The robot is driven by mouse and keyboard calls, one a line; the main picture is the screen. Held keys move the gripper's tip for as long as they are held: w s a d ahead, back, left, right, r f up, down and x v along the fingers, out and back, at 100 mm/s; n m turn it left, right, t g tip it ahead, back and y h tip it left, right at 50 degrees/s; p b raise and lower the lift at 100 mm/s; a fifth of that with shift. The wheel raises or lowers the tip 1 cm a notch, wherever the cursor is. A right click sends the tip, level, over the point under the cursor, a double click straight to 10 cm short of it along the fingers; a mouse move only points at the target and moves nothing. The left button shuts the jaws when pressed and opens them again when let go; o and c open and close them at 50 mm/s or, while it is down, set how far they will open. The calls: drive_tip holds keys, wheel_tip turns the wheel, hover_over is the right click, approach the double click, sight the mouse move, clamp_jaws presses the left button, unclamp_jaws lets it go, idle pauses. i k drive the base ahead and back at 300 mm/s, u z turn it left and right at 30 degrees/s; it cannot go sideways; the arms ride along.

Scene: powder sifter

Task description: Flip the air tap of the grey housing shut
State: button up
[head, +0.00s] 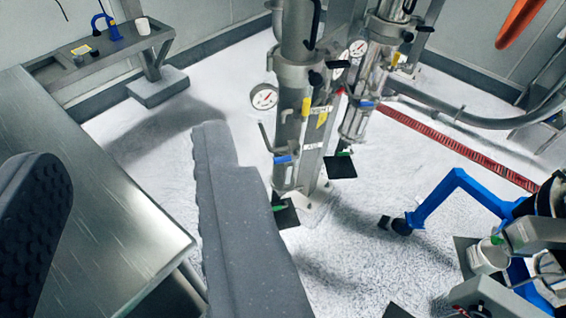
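My gripper (126,148) is open and empty. One dark dimpled finger shows at the left edge and a long grey finger reaches up through the lower middle. A grey upright housing (293,110) stands beyond the right finger, with a round gauge (264,97) at its left. My gripper is apart from the housing.
A shinier metal housing (372,85) stands just right, with its own blue lever (367,103). A steel table (110,200) fills the left. A blue wheeled frame (460,185) stands at right. A red floor grate (450,145) and a bench (105,45) lie behind.

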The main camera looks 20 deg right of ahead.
sight(285, 158)
drive_tip(key=u, duration=0.05)
drive_tip(key=k, duration=0.5)
drive_tip(key=u, duration=0.9)
drive_tip(key=i, duration=0.7)
drive_tip(key=z, duration=1.05)
